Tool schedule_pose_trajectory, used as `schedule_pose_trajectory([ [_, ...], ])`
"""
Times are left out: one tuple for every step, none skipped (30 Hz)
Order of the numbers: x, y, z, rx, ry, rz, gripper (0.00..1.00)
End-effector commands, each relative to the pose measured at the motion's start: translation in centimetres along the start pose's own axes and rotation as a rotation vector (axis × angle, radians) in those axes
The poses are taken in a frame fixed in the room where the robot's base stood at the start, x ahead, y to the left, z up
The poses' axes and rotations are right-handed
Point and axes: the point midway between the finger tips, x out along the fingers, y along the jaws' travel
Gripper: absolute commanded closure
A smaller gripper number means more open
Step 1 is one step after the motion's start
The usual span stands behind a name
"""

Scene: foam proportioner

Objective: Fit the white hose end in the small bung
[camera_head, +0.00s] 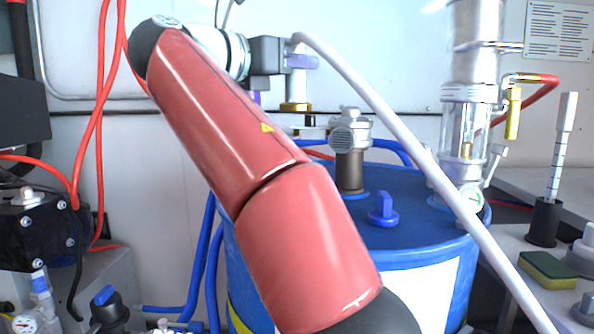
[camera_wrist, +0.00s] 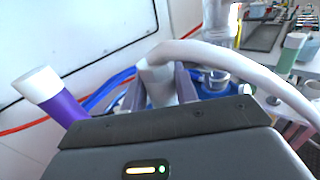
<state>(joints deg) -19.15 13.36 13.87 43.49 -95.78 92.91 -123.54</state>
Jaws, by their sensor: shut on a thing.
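The white hose (camera_head: 375,105) arches from my gripper (camera_head: 300,62) down to the lower right in the head view. My gripper is shut on its end, above the back of the blue drum. A pale piece with a brass-coloured ring (camera_head: 297,106) shows just below the fingers; I cannot tell whether it belongs to the hose. In the wrist view the white hose end (camera_wrist: 157,82) sits between the fingers, and the hose bends away right. The blue drum's lid (camera_head: 425,237) carries a blue T-handled plug (camera_head: 383,211). I cannot make out the small bung opening; my arm hides part of the lid.
A metal pump fitting (camera_head: 350,150) stands on the lid, and a tall clear column with a gauge (camera_head: 466,130) is at right. Blue hoses (camera_head: 200,260) run left of the drum. A sponge (camera_head: 547,270) lies on the right bench. A purple tube (camera_wrist: 52,95) shows in the wrist view.

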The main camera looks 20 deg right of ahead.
Motion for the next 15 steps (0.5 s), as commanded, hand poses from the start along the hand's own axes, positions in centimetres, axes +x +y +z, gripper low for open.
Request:
schedule_pose_trajectory([
  [0.0,-0.1,-0.6,-0.004,-0.003,-0.001,1.0],
  [0.0,-0.1,-1.0,-0.004,-0.003,-0.001,1.0],
  [0.0,-0.1,-1.7,-0.004,-0.002,-0.001,1.0],
  [0.0,-0.1,-2.2,-0.003,-0.002,-0.001,1.0],
  [0.0,-0.2,-2.6,-0.003,-0.002,-0.001,1.0],
  [0.0,-0.1,-3.4,-0.004,-0.002,-0.002,1.0],
  [0.0,-0.1,-3.9,-0.003,-0.002,-0.002,1.0],
  [0.0,-0.1,-4.5,-0.003,-0.002,-0.002,1.0],
  [0.0,-0.1,-5.3,-0.003,-0.001,-0.002,1.0],
  [0.0,-0.2,-5.9,-0.003,-0.001,-0.002,1.0],
  [0.0,-0.1,-6.8,-0.004,-0.001,-0.001,1.0],
  [0.0,-0.1,-7.9,-0.005,-0.002,-0.001,1.0],
  [0.0,-0.1,-8.6,-0.003,-0.002,-0.001,1.0],
  [0.0,-0.1,-9.5,-0.003,-0.001,-0.001,1.0],
  [0.0,-0.1,-10.6,-0.003,-0.001,-0.001,1.0],
])
